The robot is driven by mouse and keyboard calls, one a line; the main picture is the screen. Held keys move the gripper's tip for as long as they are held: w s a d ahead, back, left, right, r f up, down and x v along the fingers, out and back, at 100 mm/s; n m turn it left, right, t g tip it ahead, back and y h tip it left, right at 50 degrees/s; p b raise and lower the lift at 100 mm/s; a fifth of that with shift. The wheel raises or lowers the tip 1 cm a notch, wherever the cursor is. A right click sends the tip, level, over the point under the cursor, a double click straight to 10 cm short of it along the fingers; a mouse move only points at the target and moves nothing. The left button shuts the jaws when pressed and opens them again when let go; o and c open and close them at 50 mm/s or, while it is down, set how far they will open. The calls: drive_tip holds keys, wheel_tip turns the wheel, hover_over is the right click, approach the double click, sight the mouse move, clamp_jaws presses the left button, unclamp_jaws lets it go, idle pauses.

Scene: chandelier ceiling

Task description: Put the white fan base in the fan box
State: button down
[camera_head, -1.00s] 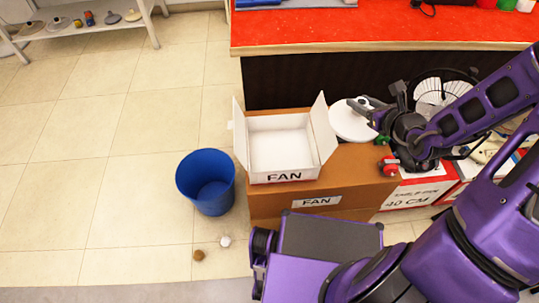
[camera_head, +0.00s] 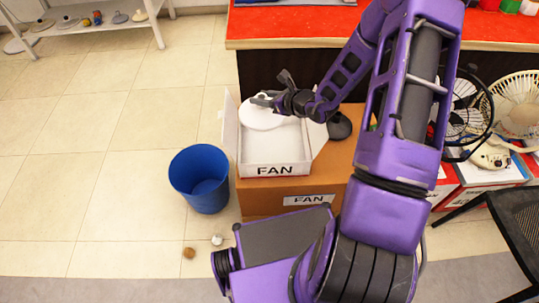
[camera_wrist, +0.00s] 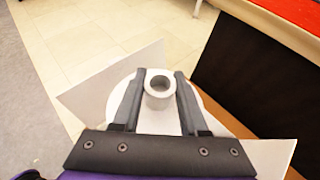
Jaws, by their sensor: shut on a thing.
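The white fan base (camera_head: 261,117) is a round disc with a short hollow post. My gripper (camera_head: 262,100) is shut on it, and in the wrist view my gripper (camera_wrist: 158,95) has its fingers on either side of the post (camera_wrist: 159,86). The open fan box (camera_head: 281,170) is white inside, has raised side flaps and a "FAN" label, and stands on a larger brown box. The base is over the back part of the fan box. How far it is above the box floor I cannot tell. In the wrist view the disc is partly hidden by the fingers.
The larger brown box (camera_head: 262,200) supports the fan box, with a dark round base (camera_head: 339,125) to its right. A blue bin (camera_head: 200,180) stands at left. A red counter (camera_head: 290,22) is behind. Fans (camera_head: 515,100) and a chair (camera_head: 510,225) are at right.

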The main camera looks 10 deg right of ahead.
drive_tip(key=shift+w+a+f+b, duration=0.15)
drive_tip(key=shift+f+b, duration=0.45)
drive_tip(key=shift+f, duration=2.75)
drive_tip(key=shift+w+d+f+b, duration=0.1)
drive_tip(key=shift+w+f+b, duration=0.35)
drive_tip(key=shift+f, duration=2.85)
drive_tip(key=shift+w+a+f+b, duration=0.1)
drive_tip(key=shift+f+b, duration=0.6)
drive_tip(key=shift+f, duration=2.65)
drive_tip(key=shift+f, duration=0.2)
drive_tip(key=shift+c, duration=2.2)
unclamp_jaws()
drive_tip(key=shift+s, duration=0.1)
drive_tip(key=shift+s+d+r, duration=0.25)
drive_tip(key=shift+r, duration=0.1)
drive_tip(key=p+v, duration=0.1)
drive_tip(key=v, duration=0.5)
drive_tip(key=shift+s+d+r, duration=0.15)
drive_tip(key=shift+s+d, duration=0.15)
